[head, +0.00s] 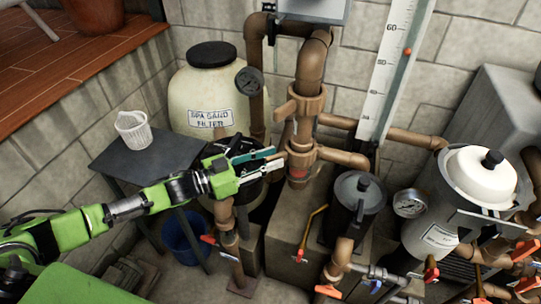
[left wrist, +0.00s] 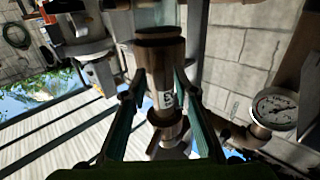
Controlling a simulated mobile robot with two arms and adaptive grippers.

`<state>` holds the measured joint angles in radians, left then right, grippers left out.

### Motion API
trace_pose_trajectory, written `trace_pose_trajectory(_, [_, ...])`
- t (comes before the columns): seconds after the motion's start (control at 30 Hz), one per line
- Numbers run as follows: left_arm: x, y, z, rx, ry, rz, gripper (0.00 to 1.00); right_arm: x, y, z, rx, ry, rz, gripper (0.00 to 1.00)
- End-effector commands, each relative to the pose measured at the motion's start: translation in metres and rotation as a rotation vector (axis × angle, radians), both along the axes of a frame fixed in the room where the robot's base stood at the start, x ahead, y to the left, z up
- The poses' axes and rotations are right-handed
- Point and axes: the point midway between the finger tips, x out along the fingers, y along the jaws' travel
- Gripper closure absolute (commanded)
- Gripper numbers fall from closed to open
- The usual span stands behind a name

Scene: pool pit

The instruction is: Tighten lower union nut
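The lower union nut (head: 302,156) is a tan-brown collar with lugs on the upright pipe in the middle of the head view. My right gripper is not in view.
A gauge (head: 249,80) is on the pipe to the left, and another (head: 409,203) is at the right. A dark lidded canister (head: 357,195) stands below right of the nut. A grey table (head: 150,160) carries a white basket (head: 134,130). Red-handled valves crowd the lower right.

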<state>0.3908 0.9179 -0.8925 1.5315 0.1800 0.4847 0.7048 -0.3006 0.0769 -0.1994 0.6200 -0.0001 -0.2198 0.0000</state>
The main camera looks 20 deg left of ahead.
Motion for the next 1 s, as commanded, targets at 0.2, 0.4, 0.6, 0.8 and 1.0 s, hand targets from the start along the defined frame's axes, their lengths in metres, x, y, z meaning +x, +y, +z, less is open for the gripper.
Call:
trace_pose_trajectory(0.2, [0.003, -0.003, -0.001, 0.001, 0.001, 0.001, 0.73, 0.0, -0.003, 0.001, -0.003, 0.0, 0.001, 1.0])
trace_pose_trajectory(0.4, [0.003, -0.003, -0.001, 0.001, 0.001, 0.001, 0.89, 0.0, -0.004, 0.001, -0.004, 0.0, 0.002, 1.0])
trace_pose_trajectory(0.6, [0.003, -0.003, -0.001, 0.001, 0.001, 0.001, 1.0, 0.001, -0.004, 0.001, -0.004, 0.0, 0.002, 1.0])
trace_pose_trajectory(0.8, [0.002, -0.004, 0.001, 0.0, 0.001, 0.013, 1.0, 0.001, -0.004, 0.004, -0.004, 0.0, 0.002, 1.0])
trace_pose_trajectory(1.0, [-0.003, -0.008, 0.002, -0.005, 0.005, 0.071, 1.0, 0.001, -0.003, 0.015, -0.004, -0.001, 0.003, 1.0])
